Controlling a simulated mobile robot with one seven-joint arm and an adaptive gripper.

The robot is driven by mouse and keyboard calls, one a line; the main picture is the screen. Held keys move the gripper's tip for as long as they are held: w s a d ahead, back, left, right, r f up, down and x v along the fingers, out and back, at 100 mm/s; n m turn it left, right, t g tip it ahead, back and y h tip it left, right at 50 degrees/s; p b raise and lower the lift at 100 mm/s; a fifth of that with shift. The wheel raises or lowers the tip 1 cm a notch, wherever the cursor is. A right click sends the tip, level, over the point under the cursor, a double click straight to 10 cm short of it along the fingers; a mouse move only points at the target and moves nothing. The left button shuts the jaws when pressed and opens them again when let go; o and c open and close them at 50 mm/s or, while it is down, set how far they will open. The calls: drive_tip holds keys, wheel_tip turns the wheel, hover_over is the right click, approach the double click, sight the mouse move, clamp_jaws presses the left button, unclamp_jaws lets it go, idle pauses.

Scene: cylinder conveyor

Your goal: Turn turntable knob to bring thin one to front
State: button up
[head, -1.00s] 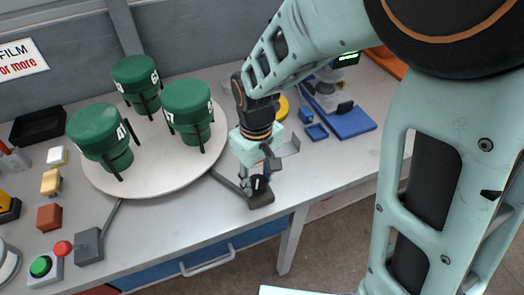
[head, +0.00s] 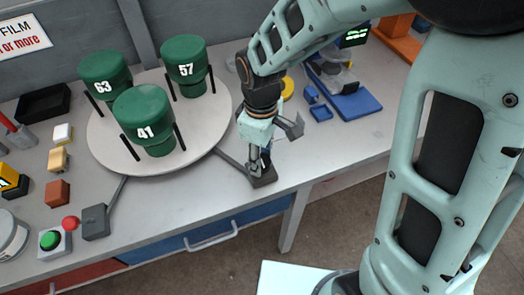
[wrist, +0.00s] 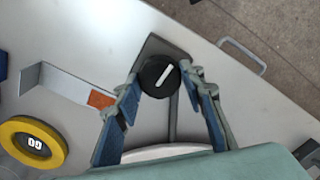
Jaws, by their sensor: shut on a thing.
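The round grey turntable (head: 205,130) bears three green cylinder pieces with wide caps. The one marked 41 (head: 143,112) stands at the front, 63 (head: 104,72) at the back left and 57 (head: 184,62) at the back right. I cannot surely tell which is thinnest. My gripper (head: 262,163) points down at the dark knob base (head: 264,179), right of the turntable. In the wrist view, the black knob (wrist: 158,76) with a white pointer line lies between the fingertips, which are shut on it. In the head view the fingers mostly hide the knob.
A red button (head: 70,223), a green button (head: 50,240) and several small blocks stand at the left. A yellow ring-shaped piece (wrist: 33,141) and a bent metal bracket (wrist: 60,85) lie near my gripper. A blue-based device (head: 355,105) stands behind right.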

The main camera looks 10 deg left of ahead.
idle(0.3)
drive_tip(key=o, duration=1.1)
drive_tip(key=shift+o, duration=0.2)
wheel_tip(320, 180, up, 12)
